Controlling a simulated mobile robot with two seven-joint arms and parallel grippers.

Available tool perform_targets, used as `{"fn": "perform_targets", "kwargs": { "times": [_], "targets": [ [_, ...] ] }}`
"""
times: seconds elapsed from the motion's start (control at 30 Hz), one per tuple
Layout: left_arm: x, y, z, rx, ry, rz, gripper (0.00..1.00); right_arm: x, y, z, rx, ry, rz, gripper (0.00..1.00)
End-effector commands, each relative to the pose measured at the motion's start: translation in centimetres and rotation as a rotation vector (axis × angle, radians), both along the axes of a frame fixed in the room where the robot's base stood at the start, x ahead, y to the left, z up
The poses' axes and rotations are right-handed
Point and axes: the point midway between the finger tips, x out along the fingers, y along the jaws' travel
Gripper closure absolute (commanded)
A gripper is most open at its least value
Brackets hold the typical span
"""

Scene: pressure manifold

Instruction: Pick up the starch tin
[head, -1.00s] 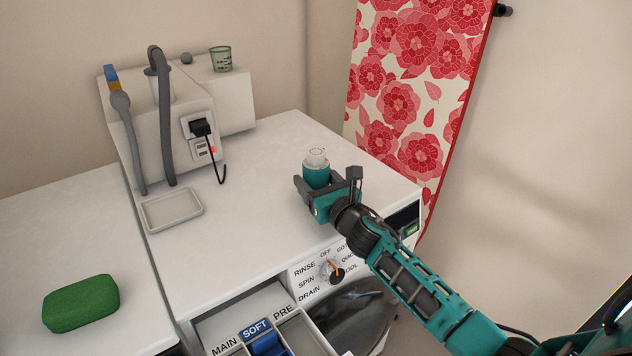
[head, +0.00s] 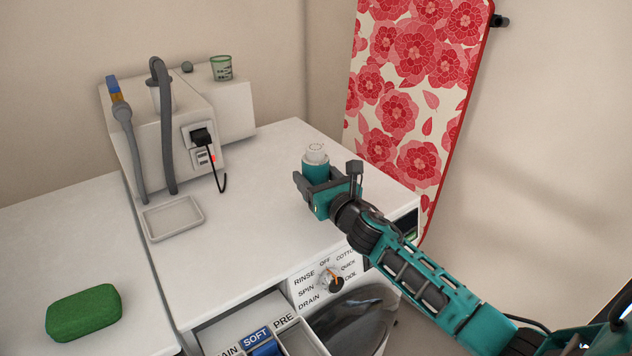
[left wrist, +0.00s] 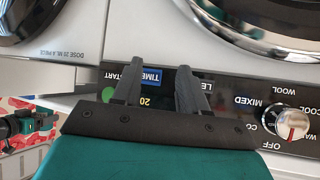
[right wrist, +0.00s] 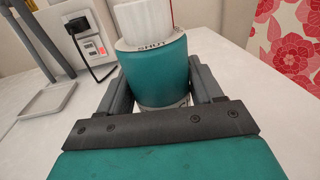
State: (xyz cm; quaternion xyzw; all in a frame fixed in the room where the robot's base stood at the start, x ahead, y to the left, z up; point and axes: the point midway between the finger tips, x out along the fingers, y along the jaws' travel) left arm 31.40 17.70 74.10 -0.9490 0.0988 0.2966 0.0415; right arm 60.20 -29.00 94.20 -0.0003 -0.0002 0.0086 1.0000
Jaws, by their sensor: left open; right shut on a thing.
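The starch tin (head: 316,170) is a teal can with a white ribbed cap, upright above the right side of the white machine top. My right gripper (head: 326,180) is shut on its body from the front. In the right wrist view the tin (right wrist: 155,72) stands between the two fingers, with lettering on the collar below its cap. Its base is partly hidden by the gripper, and I cannot tell how far it is off the surface. My left gripper (left wrist: 157,82) is open and empty in front of a machine's control panel; it is out of the head view.
A shallow tray (head: 173,218) lies on the machine top, in front of a white box (head: 165,130) with hoses and a plugged socket. A green cup (head: 222,68) stands behind. A green sponge (head: 84,312) lies at left. An open detergent drawer (head: 265,335) juts out at front.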

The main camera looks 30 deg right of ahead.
Motion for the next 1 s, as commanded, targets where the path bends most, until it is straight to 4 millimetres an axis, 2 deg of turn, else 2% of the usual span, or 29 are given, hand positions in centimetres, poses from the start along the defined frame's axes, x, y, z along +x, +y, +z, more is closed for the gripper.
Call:
{"fn": "perform_targets", "kwargs": {
  "times": [0.03,0.6,1.0],
  "targets": [
    [0.0,0.0,0.5,0.000,0.000,0.000,0.57,0.1,-0.1,1.1,-0.003,-0.004,0.001,0.71],
    [0.1,0.0,3.4,0.000,-0.002,0.000,0.57,0.0,0.0,8.5,-0.002,-0.003,0.001,0.71],
    [0.3,0.0,3.7,-0.001,-0.007,-0.001,0.57,0.1,0.0,12.9,-0.001,-0.005,0.000,0.71]
  ]
}}
